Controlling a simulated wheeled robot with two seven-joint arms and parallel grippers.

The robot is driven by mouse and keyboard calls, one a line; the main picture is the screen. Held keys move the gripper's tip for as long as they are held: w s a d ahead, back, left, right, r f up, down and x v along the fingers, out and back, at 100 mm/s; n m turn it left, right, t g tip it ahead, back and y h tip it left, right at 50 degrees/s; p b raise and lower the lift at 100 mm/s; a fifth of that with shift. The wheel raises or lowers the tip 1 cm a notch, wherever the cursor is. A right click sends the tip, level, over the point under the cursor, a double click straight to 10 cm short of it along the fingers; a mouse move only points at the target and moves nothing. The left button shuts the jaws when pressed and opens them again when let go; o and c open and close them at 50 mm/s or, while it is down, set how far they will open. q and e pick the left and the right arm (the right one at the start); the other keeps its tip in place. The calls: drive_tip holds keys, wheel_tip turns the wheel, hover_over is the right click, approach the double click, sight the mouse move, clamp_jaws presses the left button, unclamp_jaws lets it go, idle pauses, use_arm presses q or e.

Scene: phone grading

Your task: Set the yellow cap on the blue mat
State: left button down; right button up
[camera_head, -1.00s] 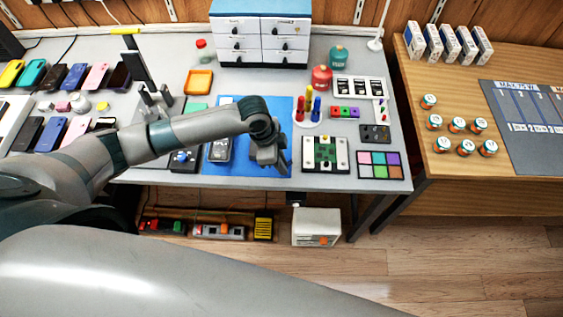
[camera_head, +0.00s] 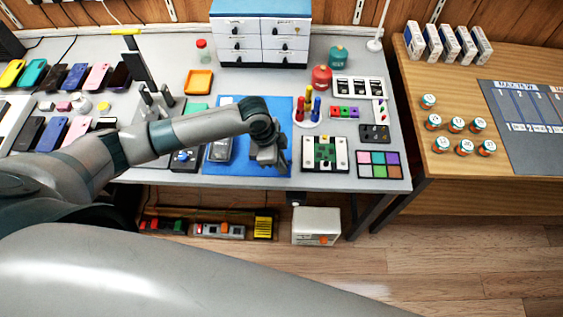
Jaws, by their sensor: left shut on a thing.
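The blue mat (camera_head: 281,116) lies near the front edge of the grey workbench. My left arm comes in from the left and bends down over the mat. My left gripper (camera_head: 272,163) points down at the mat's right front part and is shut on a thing. The fingers and wrist hide that thing, and I cannot tell its colour or whether it touches the mat. I cannot clearly make out a yellow cap. A small yellowish piece (camera_head: 103,106) lies among small parts at the left. My right gripper is not in view.
A metal tray (camera_head: 220,149) lies on the mat's left part. A round stand of coloured tools (camera_head: 306,121) and a green circuit board fixture (camera_head: 324,153) stand right of the mat. A drawer unit (camera_head: 262,44) is behind. The mat's back right part is bare.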

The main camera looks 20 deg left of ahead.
use_arm(q)
drive_tip(key=shift+f, duration=0.3)
drive_tip(key=shift+f+p, duration=0.1)
drive_tip(key=shift+p, duration=0.35)
idle(0.8)
drive_tip(key=c, duration=1.7)
unclamp_jaws()
drive_tip(key=o, duration=0.4)
drive_tip(key=shift+r+p, duration=0.6)
drive_tip(key=shift+p, duration=0.2)
drive_tip(key=shift+r, duration=0.1)
drive_tip(key=shift+r+p, duration=3.45)
drive_tip(key=shift+p, duration=0.2)
